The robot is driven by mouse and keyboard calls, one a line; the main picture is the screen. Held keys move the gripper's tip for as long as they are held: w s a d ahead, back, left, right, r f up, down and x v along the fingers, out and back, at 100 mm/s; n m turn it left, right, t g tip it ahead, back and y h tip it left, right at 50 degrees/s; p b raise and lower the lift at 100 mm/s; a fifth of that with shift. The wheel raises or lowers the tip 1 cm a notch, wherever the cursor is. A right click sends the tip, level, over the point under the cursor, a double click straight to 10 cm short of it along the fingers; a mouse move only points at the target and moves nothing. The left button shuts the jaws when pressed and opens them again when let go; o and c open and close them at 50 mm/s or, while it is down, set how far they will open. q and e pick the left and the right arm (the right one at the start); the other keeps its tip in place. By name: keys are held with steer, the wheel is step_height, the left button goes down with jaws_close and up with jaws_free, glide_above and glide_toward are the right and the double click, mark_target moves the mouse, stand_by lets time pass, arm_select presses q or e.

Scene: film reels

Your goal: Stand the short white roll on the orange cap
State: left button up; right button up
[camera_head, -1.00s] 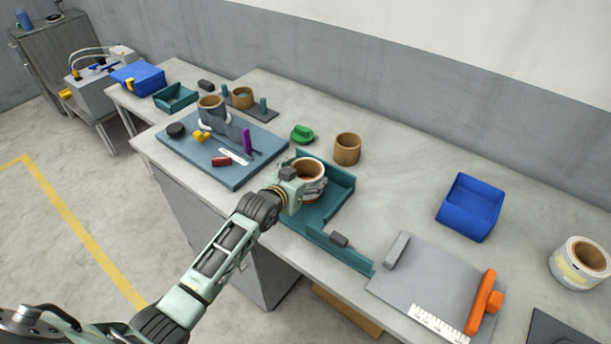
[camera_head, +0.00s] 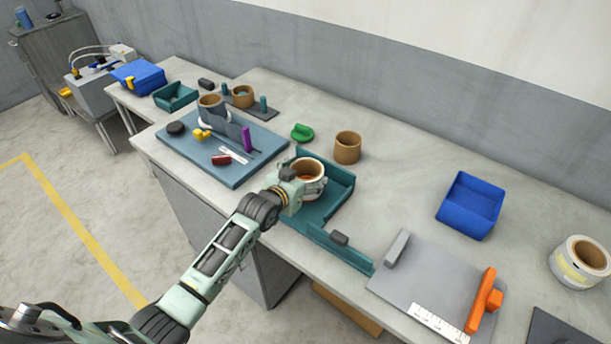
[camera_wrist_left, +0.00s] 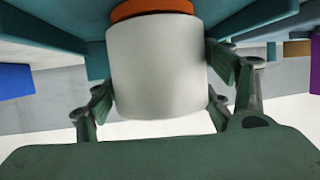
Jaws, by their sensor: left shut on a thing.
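The short white roll (camera_head: 318,188), with a brown core, is upright over the teal tray (camera_head: 340,200) in the head view. My left gripper (camera_head: 306,188) is shut on its side. In the left wrist view the white roll (camera_wrist_left: 157,70) fills the space between the fingers of the left gripper (camera_wrist_left: 160,92). The orange cap (camera_wrist_left: 152,9) shows as a band right at the roll's end there; whether they touch is unclear. In the head view a bit of the orange cap (camera_head: 308,177) shows inside the core. My right gripper is not in view.
A brown ring (camera_head: 347,148) and a green piece (camera_head: 302,132) stand behind the tray. A blue mat (camera_head: 190,160) with tools lies to the left. A blue bin (camera_head: 470,205), a grey board (camera_head: 430,280) and a larger white roll (camera_head: 581,263) are to the right.

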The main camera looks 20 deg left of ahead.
arm_select(q)
steer(key=shift+f, duration=0.15)
steer(key=o, duration=1.1)
steer(key=shift+c, duration=0.2)
steer(key=shift+f, duration=0.1)
steer(key=shift+s, duration=0.1)
